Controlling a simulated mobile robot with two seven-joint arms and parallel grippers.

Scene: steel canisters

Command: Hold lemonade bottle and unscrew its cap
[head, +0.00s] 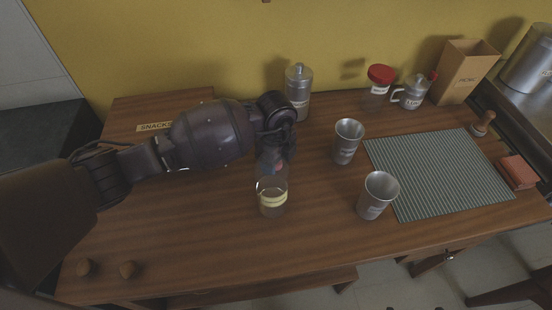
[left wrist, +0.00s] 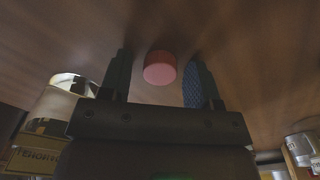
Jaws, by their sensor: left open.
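A clear glass bottle (head: 272,203) with a pale yellow band stands on the wooden table, just in front of and below my left gripper (head: 277,150). The bottle's upper part is dim and partly hidden by the gripper. I cannot read its label. In the left wrist view, a round red cap (left wrist: 160,68) shows between the two spread fingers of my left gripper (left wrist: 160,85). The gripper is open, with gaps on both sides of the cap. I cannot tell how the cap sits on what is beneath it. My right gripper is not in view.
A steel canister (head: 298,95) stands behind the gripper. A red-lidded jar (head: 378,90) is at the back. The table's left front is mostly clear.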

